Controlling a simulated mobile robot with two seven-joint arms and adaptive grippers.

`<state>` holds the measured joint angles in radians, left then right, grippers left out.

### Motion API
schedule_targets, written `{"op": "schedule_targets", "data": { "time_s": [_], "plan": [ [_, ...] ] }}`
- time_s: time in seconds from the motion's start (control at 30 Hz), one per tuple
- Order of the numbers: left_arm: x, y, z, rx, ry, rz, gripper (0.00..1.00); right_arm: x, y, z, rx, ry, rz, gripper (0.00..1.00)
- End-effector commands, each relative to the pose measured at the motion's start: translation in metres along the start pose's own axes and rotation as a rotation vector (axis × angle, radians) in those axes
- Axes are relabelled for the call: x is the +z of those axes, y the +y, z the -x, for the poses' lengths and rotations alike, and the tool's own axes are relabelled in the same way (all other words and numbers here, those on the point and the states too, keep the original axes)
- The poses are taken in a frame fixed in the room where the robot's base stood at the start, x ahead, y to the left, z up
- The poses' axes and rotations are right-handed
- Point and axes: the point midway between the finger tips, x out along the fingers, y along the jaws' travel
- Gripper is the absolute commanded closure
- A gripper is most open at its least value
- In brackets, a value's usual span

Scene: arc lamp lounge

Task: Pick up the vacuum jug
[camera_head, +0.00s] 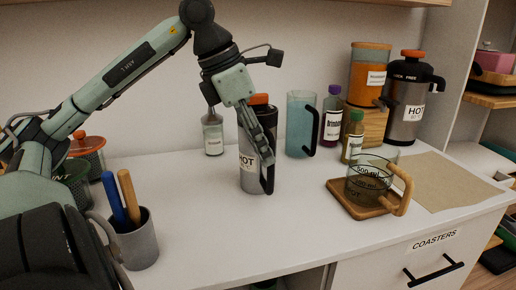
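A grey vacuum jug (253,182) with a "HOT" label, dark top, orange lid and black handle stands upright on the white counter, near its middle. My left gripper (267,157) comes down from above with its fingers in front of the jug's right side, by the handle. The fingers hide part of the jug and handle. I cannot tell whether they touch it or are closed on the handle. My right gripper is not in view.
A teal glass jug (300,125), bottles (332,118) and an orange canister (368,78) on a wooden box stand behind to the right. A glass measuring cup (366,183) sits on a wooden coaster. The counter's front middle is clear.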

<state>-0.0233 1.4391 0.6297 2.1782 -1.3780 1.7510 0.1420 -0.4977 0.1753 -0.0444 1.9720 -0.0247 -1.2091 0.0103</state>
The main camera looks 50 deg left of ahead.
Motion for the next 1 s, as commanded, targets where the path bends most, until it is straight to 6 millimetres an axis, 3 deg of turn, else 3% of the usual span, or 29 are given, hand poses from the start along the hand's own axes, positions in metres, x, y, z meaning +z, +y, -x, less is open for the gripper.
{"op": "schedule_targets", "data": {
  "time_s": [0.23,0.53,0.83,1.0],
  "plan": [
    [-0.001,-0.001,-0.036,-0.002,0.003,0.000,0.63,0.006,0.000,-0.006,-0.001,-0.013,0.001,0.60],
    [0.000,0.000,-0.042,0.000,0.001,-0.001,0.63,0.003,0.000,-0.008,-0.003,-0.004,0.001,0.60],
    [0.000,0.000,-0.042,0.000,0.001,-0.001,0.99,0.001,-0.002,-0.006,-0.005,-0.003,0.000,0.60],
    [0.000,0.000,-0.042,0.000,0.001,-0.001,1.00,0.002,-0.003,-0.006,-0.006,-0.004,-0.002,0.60]
  ]
}}
